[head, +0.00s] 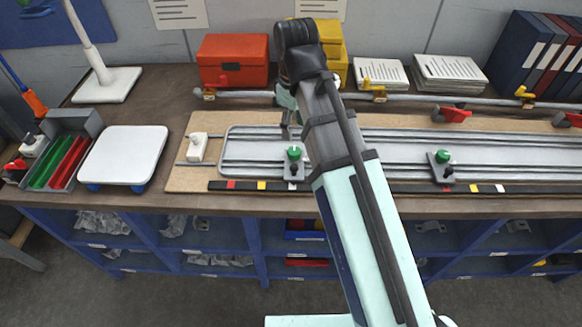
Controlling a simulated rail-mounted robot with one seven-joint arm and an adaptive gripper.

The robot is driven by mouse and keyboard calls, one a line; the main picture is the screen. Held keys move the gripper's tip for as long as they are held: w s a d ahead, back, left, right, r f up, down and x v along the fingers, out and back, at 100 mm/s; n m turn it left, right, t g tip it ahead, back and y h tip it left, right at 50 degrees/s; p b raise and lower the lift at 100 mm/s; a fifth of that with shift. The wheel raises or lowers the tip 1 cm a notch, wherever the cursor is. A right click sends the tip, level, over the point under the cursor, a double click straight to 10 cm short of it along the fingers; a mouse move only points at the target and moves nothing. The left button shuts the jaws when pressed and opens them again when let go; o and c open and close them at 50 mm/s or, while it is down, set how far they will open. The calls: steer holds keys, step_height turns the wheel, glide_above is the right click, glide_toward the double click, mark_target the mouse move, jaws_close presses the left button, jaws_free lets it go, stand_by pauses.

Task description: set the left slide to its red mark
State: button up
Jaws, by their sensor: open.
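The left slide (293,169) is a small grey block with a green knob on a metal rail track. It sits above the white mark (292,187) on the dark strip. Its red mark (231,185) is further left on that strip, with a yellow mark (262,186) between. My gripper (289,132) points down just behind the left slide's green knob, open and partly hidden by my arm. Whether it touches the slide I cannot tell.
The right slide (440,168) sits near another red mark (449,188). A wooden board (185,178) carries the rails. Behind are a red box (233,58), yellow boxes (335,50) and a pipe with valves (375,91).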

mark_target(294, 165)
step_height(294, 165, down, 17)
steer(key=shift+f+p, duration=0.1)
steer(key=shift+p, duration=1.1)
jaws_close()
